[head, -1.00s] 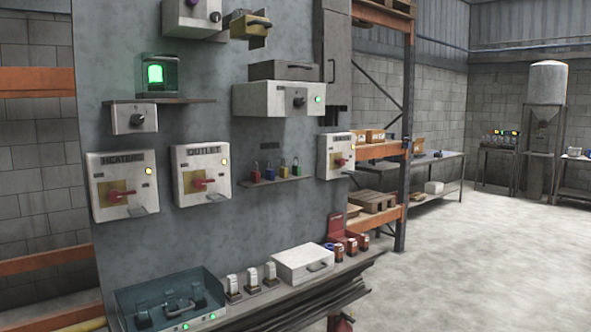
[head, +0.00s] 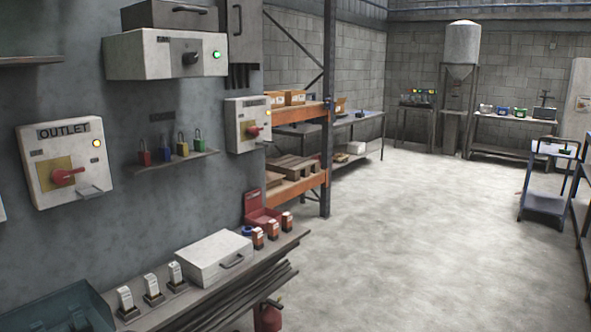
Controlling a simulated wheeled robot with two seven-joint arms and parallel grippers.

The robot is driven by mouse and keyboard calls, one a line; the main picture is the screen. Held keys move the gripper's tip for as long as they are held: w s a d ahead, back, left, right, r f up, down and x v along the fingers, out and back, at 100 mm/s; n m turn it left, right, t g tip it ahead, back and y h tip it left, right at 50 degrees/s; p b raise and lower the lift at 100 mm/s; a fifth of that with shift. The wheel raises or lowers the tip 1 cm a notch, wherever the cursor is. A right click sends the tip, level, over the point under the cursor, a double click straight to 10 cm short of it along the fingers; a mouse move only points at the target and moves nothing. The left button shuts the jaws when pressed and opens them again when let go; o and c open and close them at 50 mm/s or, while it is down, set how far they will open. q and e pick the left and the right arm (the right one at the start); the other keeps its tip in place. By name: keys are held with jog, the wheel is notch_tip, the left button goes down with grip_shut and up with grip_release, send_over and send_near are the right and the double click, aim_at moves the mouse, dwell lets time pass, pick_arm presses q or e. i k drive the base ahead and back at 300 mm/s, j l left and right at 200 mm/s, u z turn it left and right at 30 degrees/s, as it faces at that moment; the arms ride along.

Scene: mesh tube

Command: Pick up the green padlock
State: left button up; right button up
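The green padlock (head: 198,142) stands at the right end of a small wall shelf (head: 172,162) in the head view. To its left on the same shelf are a yellow padlock (head: 183,147), a blue padlock (head: 166,153) and a red padlock (head: 144,155). Nothing covers the green padlock. Neither of my grippers shows in the head view.
The OUTLET switch box (head: 65,162) is left of the shelf and another switch box (head: 247,125) is right of it. A grey-white box (head: 165,53) juts out above. Below, a ledge (head: 190,295) holds a white case (head: 208,258). Open floor (head: 400,230) lies to the right.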

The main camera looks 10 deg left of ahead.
aim_at(198, 145)
jog(key=i+l+z, duration=0.2)
jog(key=i+z, duration=0.15)
jog(key=i, duration=0.5)
jog(key=i+z, duration=0.35)
jog(key=i, duration=0.5)
jog(key=i+u, duration=0.45)
jog(key=i+l+u, duration=0.25)
jog(key=u, duration=0.2)
jog(key=i+l+u, duration=0.25)
jog(key=u, duration=0.15)
jog(key=i+l+u, duration=0.25)
jog(key=l+u, duration=0.2)
jog(key=i+l+u, duration=0.2)
jog(key=l+u, duration=0.25)
jog(key=i+l+u, duration=0.1)
jog(key=l+u, duration=0.35)
